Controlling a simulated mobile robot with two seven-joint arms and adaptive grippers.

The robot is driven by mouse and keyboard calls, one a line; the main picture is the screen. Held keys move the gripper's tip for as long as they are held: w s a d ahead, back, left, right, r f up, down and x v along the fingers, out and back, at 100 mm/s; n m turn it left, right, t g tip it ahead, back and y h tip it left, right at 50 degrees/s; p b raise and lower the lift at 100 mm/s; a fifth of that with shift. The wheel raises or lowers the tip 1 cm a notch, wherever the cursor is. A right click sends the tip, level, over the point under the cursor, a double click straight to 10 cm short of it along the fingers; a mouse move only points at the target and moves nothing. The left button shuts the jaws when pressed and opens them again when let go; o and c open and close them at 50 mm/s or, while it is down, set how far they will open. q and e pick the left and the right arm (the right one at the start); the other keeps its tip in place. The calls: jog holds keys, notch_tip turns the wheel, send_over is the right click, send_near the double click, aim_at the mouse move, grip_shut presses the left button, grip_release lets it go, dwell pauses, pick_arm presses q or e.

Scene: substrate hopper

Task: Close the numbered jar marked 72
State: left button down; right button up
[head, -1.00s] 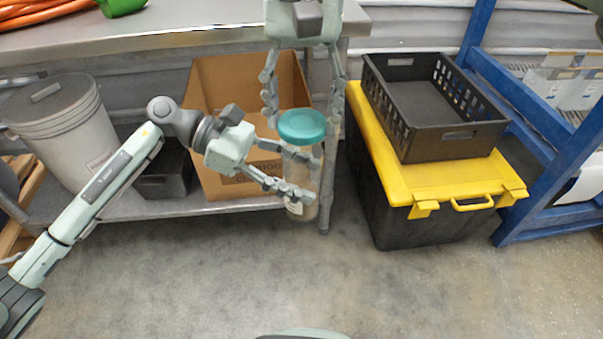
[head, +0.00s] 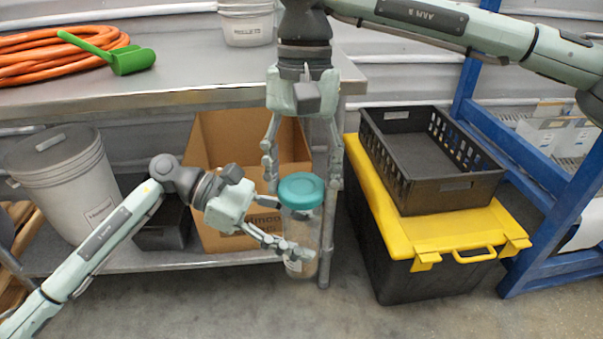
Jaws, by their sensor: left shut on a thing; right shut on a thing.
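A clear jar (head: 302,228) stands upright in the air in front of the shelf, with a pale label low on its side that I cannot read. A teal lid (head: 301,190) sits level at its mouth; I cannot tell how tightly. My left gripper (head: 294,229) comes from the left and is shut on the jar's body, below the lid. My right gripper (head: 301,185) points down from above, its fingers shut on the lid from both sides. No number shows clearly on the jar.
A metal table (head: 190,65) holds an orange hose (head: 50,50), a green scoop (head: 130,61) and a white tub (head: 246,22). Below are a grey bucket (head: 68,180) and a cardboard box (head: 245,139). Right are a black crate (head: 420,195), a yellow-lidded bin (head: 440,228) and a blue rack (head: 525,160).

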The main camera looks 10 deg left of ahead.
aim_at(302, 240)
jog(key=shift+f, duration=0.55)
jog(key=shift+f, duration=0.6)
